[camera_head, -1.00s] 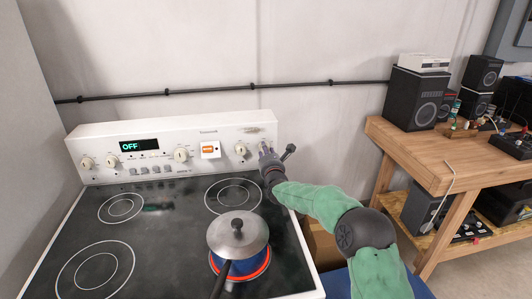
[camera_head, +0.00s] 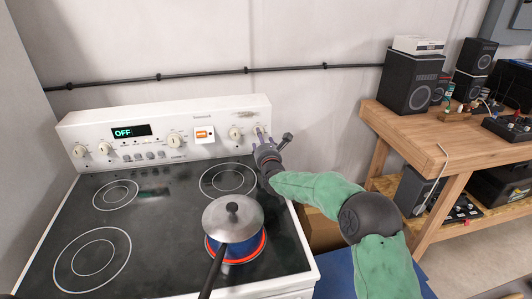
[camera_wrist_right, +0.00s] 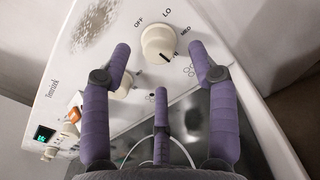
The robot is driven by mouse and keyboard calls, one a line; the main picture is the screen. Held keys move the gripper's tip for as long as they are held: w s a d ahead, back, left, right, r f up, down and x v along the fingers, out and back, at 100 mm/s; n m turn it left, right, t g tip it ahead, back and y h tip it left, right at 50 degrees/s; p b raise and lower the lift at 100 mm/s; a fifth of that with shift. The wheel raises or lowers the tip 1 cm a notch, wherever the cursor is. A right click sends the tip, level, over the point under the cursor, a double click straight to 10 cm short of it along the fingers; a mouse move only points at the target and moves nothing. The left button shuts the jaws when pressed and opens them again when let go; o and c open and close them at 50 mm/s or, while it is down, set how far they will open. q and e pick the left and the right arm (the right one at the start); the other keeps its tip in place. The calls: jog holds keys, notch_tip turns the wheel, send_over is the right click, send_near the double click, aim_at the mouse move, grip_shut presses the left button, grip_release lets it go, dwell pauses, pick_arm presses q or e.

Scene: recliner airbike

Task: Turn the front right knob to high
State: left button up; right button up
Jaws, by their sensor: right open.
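The rightmost knob of the stove panel, white and round, shows in the right wrist view (camera_wrist_right: 158,42), with OFF, LO and MED printed around it. A dark mark sits on its lower right edge; the right finger may cover part of the scale. My right gripper (camera_wrist_right: 160,48) is open, its purple fingers on either side of the knob, with no clear contact. In the head view the gripper (camera_head: 261,138) is at the panel's right end and hides this knob. My left gripper is not in view.
A lidded pot (camera_head: 233,220) stands on the glowing front right burner, its handle toward me. Another knob (camera_head: 235,133) is just left of my gripper. An orange-lit switch (camera_head: 203,134) and a display reading OFF (camera_head: 132,131) are further left. A wooden bench (camera_head: 450,145) stands right.

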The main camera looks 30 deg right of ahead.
jog(key=v, duration=0.8)
jog(key=shift+s, duration=0.15)
jog(key=shift+s+a, duration=0.15)
jog(key=shift+s, duration=0.15)
